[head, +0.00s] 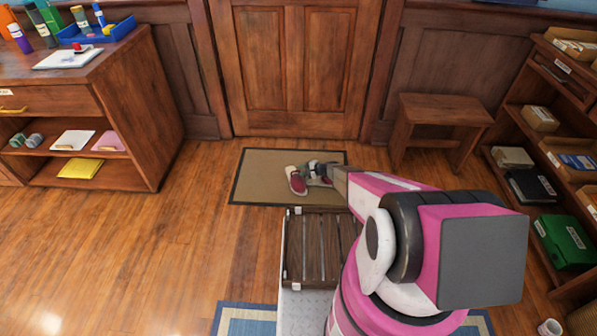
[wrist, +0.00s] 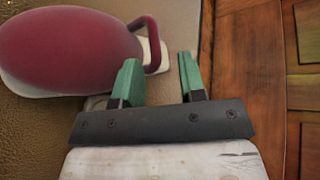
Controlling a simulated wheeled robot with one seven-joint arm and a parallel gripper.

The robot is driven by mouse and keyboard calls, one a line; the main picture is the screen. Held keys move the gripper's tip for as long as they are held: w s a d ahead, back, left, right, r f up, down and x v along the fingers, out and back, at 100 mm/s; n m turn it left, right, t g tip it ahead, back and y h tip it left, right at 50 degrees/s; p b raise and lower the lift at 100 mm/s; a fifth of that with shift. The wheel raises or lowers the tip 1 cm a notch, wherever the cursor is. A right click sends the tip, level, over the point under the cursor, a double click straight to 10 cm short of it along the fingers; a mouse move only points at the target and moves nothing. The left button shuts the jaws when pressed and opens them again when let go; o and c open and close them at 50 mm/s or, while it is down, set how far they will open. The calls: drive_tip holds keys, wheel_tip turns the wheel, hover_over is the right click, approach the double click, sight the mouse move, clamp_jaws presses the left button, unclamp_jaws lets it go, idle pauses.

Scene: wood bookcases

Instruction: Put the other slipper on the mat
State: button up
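The tan mat (head: 262,163) with a dark border lies on the floor before the door. A red slipper (head: 296,181) with a pale sole rests on it. My gripper (head: 318,168) is low over the mat, just right of this slipper. A small pale and red patch shows under my gripper; I cannot tell if it is a second slipper. In the wrist view, a red slipper (wrist: 68,50) with a looped strap and white sole lies on the mat (wrist: 45,125), left of my gripper (wrist: 160,75). The green fingers are apart, with nothing between them.
A slatted wooden tray (head: 305,252) sits in front of my arm. A wooden stool (head: 440,112) stands right of the door (head: 295,60). Bookcases stand at the left (head: 125,100) and right (head: 515,120). A blue-bordered rug (head: 232,318) is at the bottom. The left floor is clear.

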drive_tip(key=v, duration=0.9)
drive_tip(key=s+d+r+n+g+h, duration=0.1)
drive_tip(key=s+r+n+h, duration=0.1)
drive_tip(key=s+r, duration=0.45)
drive_tip(key=s+r+n+g+h, duration=0.15)
drive_tip(key=s+r, duration=0.25)
drive_tip(key=r, duration=0.6)
drive_tip(key=s+d+r+n+g+h, duration=0.1)
drive_tip(key=s+r+n+g+h, duration=0.15)
drive_tip(key=s+r, duration=0.4)
drive_tip(key=s+d+r+n+h, duration=0.1)
drive_tip(key=s+d+r+h, duration=0.2)
drive_tip(key=s+r, duration=0.4)
drive_tip(key=s+d+r+n+h, duration=0.2)
drive_tip(key=s+d+r, duration=0.3)
drive_tip(key=r, duration=0.7)
drive_tip(key=shift+s+d+r+t+h, duration=0.35)
drive_tip(key=shift+s+h, duration=0.45)
drive_tip(key=shift+s, duration=0.4)
